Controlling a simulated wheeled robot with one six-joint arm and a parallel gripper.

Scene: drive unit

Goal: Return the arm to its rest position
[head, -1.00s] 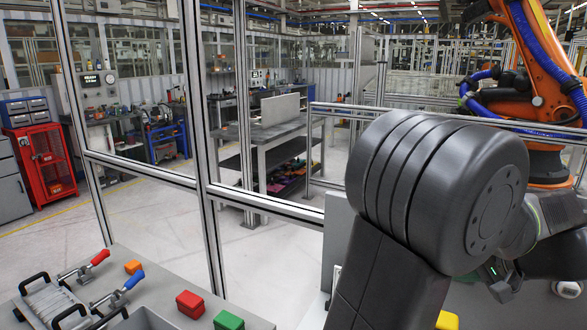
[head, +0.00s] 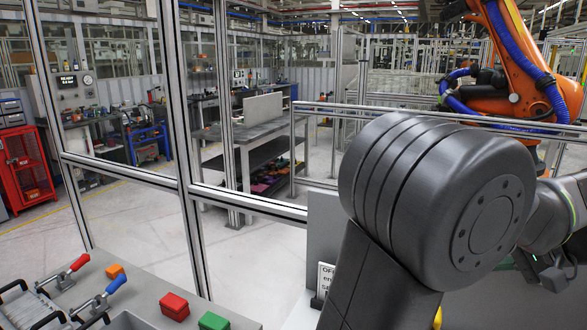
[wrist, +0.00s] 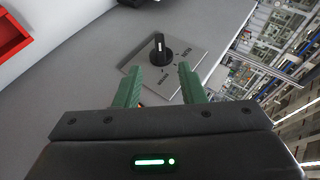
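My gripper (wrist: 159,78) shows in the wrist view with its two green fingers apart and nothing between them. Beyond the fingertips is a black rotary knob (wrist: 161,52) with a white mark, on a grey plate (wrist: 190,56) with small lettering that is hard to read. I see no contact between the fingers and the knob. In the head view my arm's large dark joint fills the right middle.
A bench at lower left in the head view holds a red block (head: 174,306), a green block (head: 214,321), an orange block (head: 115,271) and clamps with red (head: 80,262) and blue (head: 116,284) handles. Fence posts (head: 184,150) stand behind it. An orange robot (head: 525,75) stands at upper right.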

